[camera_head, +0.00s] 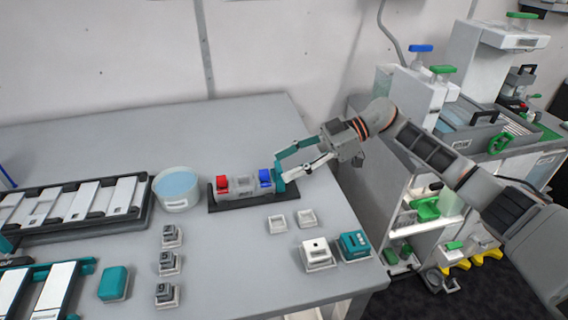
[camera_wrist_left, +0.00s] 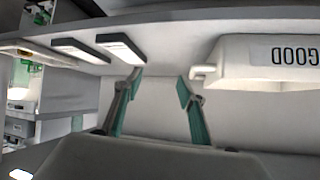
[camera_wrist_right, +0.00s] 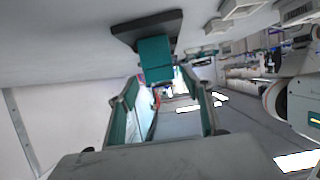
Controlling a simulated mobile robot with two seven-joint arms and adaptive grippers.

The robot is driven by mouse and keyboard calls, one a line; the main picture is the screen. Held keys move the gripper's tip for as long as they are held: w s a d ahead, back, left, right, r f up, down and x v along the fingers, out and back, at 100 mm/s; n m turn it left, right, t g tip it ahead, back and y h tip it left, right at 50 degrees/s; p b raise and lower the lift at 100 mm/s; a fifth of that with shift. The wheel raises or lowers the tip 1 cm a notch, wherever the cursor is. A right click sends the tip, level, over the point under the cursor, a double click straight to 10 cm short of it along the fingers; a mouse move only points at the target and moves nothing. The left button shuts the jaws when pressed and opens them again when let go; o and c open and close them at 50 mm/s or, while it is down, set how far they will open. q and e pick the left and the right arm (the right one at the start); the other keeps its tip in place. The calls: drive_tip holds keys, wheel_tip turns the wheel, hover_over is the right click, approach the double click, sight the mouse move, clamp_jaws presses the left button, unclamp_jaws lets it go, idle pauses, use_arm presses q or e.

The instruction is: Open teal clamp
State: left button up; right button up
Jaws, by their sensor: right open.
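The teal clamp (camera_head: 280,187) is at the right end of a dark-based device (camera_head: 237,196) on the table, beside a blue block (camera_head: 265,177). My right gripper (camera_head: 281,169) reaches in from the right with its fingers apart near the clamp. In the right wrist view the clamp shows as a teal block (camera_wrist_right: 156,58) at the fingertips, roughly in line with the gap; I cannot tell whether they touch.
A bowl of blue liquid (camera_head: 177,189) stands left of the device. Square holders (camera_head: 306,219) and a teal-topped block (camera_head: 354,244) are in front to the right. A black rack with white plates (camera_head: 80,204) fills the table's left side.

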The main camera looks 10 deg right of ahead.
drive_tip(key=shift+a+f, duration=0.25)
drive_tip(key=shift+a, duration=0.45)
use_arm(q)
drive_tip(key=shift+f, duration=0.1)
use_arm(e)
clamp_jaws()
use_arm(q)
drive_tip(key=shift+a+r+p, duration=0.1)
drive_tip(key=shift+r+p, duration=0.45)
drive_tip(key=shift+r, duration=0.05)
use_arm(e)
drive_tip(key=shift+d+r, duration=0.15)
drive_tip(key=shift+d, duration=0.9)
drive_tip(key=shift+c, duration=1.4)
unclamp_jaws()
drive_tip(key=shift+o, duration=1.4)
drive_tip(key=shift+d, duration=0.1)
use_arm(q)
drive_tip(key=shift+w+r, duration=0.15)
